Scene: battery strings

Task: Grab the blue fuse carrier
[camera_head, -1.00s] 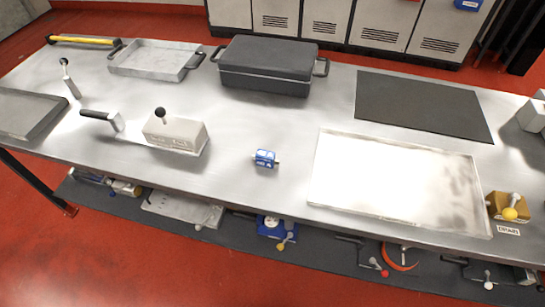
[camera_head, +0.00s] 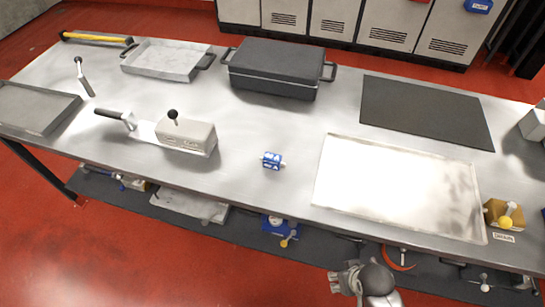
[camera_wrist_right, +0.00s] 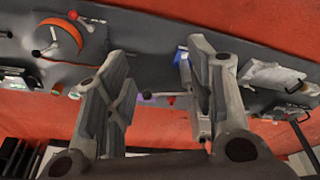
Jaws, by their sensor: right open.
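The small blue fuse carrier (camera_head: 272,160) lies on the steel table near its front edge, left of the bright shallow tray. It has pale ends and nothing touches it. My right gripper (camera_head: 338,279) is low in the head view, in front of the table and below its top, well apart from the fuse carrier. In the right wrist view its two fingers (camera_wrist_right: 158,85) are spread apart with nothing between them, and the lower shelf and red floor show beyond. The fuse carrier on the tabletop cannot be made out in the wrist view. My left gripper is not in view.
A shallow tray (camera_head: 400,222) lies right of the fuse carrier, and a grey block with a black knob (camera_head: 186,136) stands left. A dark case (camera_head: 274,72) and a black mat (camera_head: 428,110) lie behind. The lower shelf (camera_head: 235,222) holds several parts. The steel around the carrier is clear.

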